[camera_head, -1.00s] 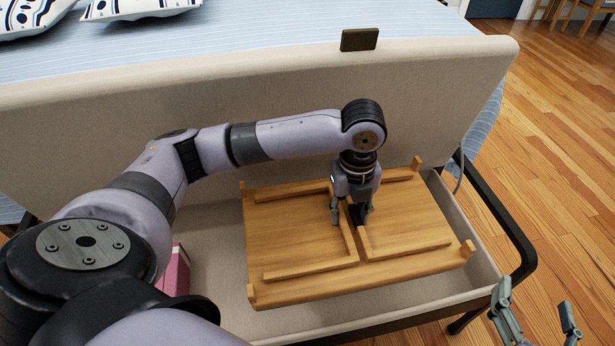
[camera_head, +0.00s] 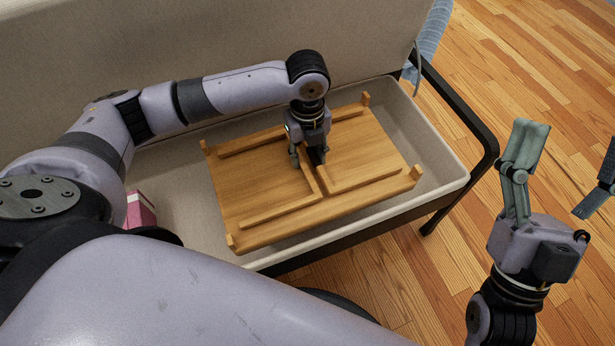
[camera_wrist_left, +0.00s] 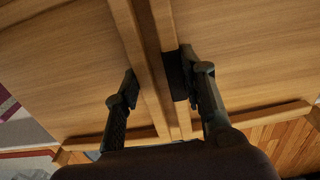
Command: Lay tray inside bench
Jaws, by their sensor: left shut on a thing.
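The wooden tray (camera_head: 260,180) is upside down, its underside strips and corner blocks facing up. In the head view it is over the open storage box of the bench (camera_head: 445,172), mostly within its outline. Its near left corner overlaps the front rim. I cannot tell whether it touches the bench. My left gripper (camera_head: 307,161) points down and is shut on the strips at the tray's middle. The left wrist view shows its fingers (camera_wrist_left: 155,88) on both sides of the paired strips (camera_wrist_left: 155,70). My right gripper (camera_head: 570,145) is open and empty, right of the bench.
The bench's raised lid (camera_head: 210,45) stands behind the tray. A pink box (camera_head: 139,209) is inside the bench at the left, near my left arm. A black metal armrest (camera_head: 465,115) bounds the bench at the right. Wooden floor (camera_head: 545,60) is clear to the right.

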